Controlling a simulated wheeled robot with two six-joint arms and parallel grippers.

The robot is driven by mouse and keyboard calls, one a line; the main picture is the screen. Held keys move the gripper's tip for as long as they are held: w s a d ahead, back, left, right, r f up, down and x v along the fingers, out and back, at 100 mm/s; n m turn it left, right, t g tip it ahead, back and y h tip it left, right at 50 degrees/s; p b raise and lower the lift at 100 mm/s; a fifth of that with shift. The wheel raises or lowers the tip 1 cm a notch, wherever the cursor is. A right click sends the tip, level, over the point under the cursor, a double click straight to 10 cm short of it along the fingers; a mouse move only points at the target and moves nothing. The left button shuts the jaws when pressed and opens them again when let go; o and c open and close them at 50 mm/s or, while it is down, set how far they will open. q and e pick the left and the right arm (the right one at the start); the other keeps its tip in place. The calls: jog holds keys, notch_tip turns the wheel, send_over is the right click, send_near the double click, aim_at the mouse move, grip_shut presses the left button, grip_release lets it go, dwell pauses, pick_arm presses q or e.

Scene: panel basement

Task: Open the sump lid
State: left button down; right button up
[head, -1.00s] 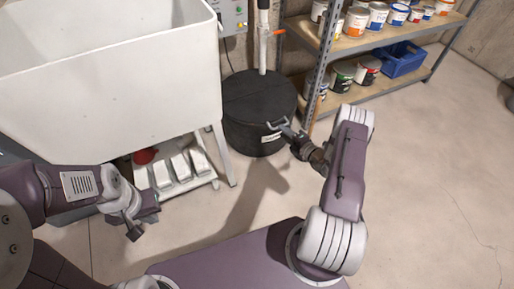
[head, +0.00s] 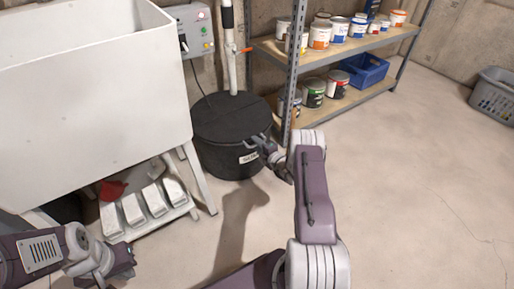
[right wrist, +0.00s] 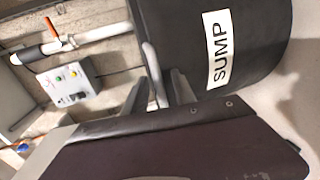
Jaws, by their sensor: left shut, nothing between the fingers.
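The sump (head: 222,158) is a black round tub with a flat black lid (head: 232,117), which lies level on top. Its white SUMP label also shows in the right wrist view (right wrist: 218,48). My right gripper (head: 257,142) is at the front right of the tub, near the rim. In the right wrist view its two dark fingers (right wrist: 160,92) are apart, with a thin grey handle (right wrist: 150,62) between them. I cannot tell whether they touch it. My left gripper (head: 108,280) is shut and empty at the lower left, far from the sump.
A white utility sink (head: 95,95) stands left of the sump, with a low rack (head: 150,215) beneath. A metal shelf (head: 345,95) with paint cans stands behind right. A pipe (head: 231,65) rises behind the lid. The floor to the right is clear up to a grey basket (head: 492,95).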

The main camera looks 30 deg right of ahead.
grip_shut()
dwell(1.4)
